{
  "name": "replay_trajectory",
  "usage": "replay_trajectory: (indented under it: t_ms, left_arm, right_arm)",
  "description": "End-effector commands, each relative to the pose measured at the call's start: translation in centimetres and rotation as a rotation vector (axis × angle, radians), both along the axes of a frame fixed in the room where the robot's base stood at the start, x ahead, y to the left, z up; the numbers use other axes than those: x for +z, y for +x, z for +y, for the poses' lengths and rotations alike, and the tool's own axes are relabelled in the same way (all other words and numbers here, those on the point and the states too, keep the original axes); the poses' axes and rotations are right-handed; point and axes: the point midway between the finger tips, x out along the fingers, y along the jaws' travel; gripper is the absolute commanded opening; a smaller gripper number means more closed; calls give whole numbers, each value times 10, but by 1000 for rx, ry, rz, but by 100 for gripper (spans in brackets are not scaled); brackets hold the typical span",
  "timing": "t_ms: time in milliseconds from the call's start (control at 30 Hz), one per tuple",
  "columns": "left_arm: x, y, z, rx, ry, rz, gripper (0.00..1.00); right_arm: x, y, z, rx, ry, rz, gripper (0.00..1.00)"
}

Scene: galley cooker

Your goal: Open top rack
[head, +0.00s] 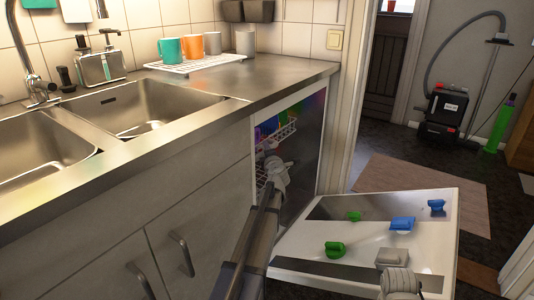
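The dishwasher under the counter is open. Its door (430,215) is folded down toward the floor at the right. The top rack (288,133), a white wire rack holding blue and purple items, sits inside the opening and its front edge shows. Part of a lower white wire rack (261,176) shows below it. My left gripper (277,168) is at the opening, just below the top rack; I cannot tell whether it touches a rack or whether its fingers are open. My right gripper (400,282) is at the bottom edge, over the near part of the door; its fingers are not clear.
Blue (402,223) and green (335,249) items lie on the lowered door. The steel counter (230,85) with a double sink is above left. Mugs (193,48) stand on a white drying rack. A door frame is at right, with a vacuum cleaner (445,112) beyond.

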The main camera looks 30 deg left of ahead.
Motion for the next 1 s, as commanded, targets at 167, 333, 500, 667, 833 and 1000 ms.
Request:
replay_trajectory:
  t_ms: [167,333,500,667,833,1000]
  left_arm:
    - [0,-1,0,0,0,0,55]
    - [0,-1,0,0,0,0,36]
    - [0,-1,0,0,0,0,17]
    - [0,-1,0,0,0,0,0]
    - [0,-1,0,0,0,0,0]
    - [0,-1,-1,0,0,0,0]
  right_arm:
    - [0,0,0,0,0,0,50]
    - [0,0,0,0,0,0,50]
    - [0,0,0,0,0,0,50]
    - [0,0,0,0,0,0,50]
    - [0,0,0,0,0,0,50]
    - [0,0,0,0,0,0,50]
